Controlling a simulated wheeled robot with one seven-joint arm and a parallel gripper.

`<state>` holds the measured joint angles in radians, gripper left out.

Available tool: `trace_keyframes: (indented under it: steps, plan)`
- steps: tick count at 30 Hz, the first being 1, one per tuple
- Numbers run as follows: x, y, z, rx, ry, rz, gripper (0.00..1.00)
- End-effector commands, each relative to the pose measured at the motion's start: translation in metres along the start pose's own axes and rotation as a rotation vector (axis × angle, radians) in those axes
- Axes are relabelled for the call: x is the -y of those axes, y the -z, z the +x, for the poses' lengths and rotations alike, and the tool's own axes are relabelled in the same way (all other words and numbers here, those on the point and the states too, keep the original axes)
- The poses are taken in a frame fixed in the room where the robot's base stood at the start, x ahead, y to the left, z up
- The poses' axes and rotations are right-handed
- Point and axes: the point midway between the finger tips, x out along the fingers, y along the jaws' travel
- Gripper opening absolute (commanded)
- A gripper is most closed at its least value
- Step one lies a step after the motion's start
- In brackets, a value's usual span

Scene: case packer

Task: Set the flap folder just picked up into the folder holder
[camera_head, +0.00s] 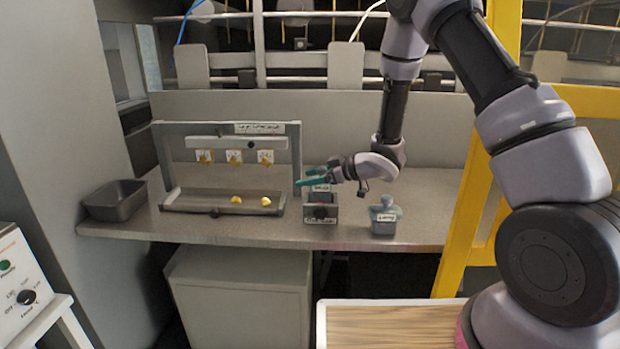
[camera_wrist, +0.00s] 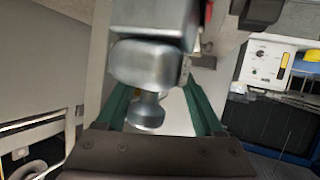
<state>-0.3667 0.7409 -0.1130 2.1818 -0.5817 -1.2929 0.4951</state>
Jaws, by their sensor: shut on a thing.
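The flap folder, a grey metal block with a rounded knob, shows large in the wrist view (camera_wrist: 150,62). Its knob end lies between the green fingers of my gripper (camera_wrist: 158,98), which is shut on it. In the head view my gripper (camera_head: 316,178) reaches in from the right, just above a small dark grey box with a label on its front (camera_head: 320,214), which looks like the folder holder. The held folder (camera_head: 322,188) is mostly hidden there by the fingers. I cannot tell whether its lower end is inside the holder or just above it.
A second grey knobbed piece with a label (camera_head: 384,216) stands on the bench (camera_head: 345,238) right of the holder. To the left are a tray (camera_head: 220,209) with yellow pieces under a labelled frame and an empty grey bin (camera_head: 117,203). A yellow post (camera_head: 462,230) stands at right.

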Motion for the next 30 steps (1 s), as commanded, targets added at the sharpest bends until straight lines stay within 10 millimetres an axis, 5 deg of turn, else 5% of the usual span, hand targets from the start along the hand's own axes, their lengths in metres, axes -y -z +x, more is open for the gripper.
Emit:
trace_keyframes:
  steps: [13,14,16,30]
  plan:
    - [0.001,-0.009,0.004,-0.001,-0.001,-0.001,0.00]
    - [0.001,-0.010,0.004,0.000,0.000,0.000,0.73]
    - [0.001,-0.010,0.004,0.000,0.000,0.000,0.99]
    - [-0.001,0.002,-0.006,0.000,-0.002,0.001,0.99]
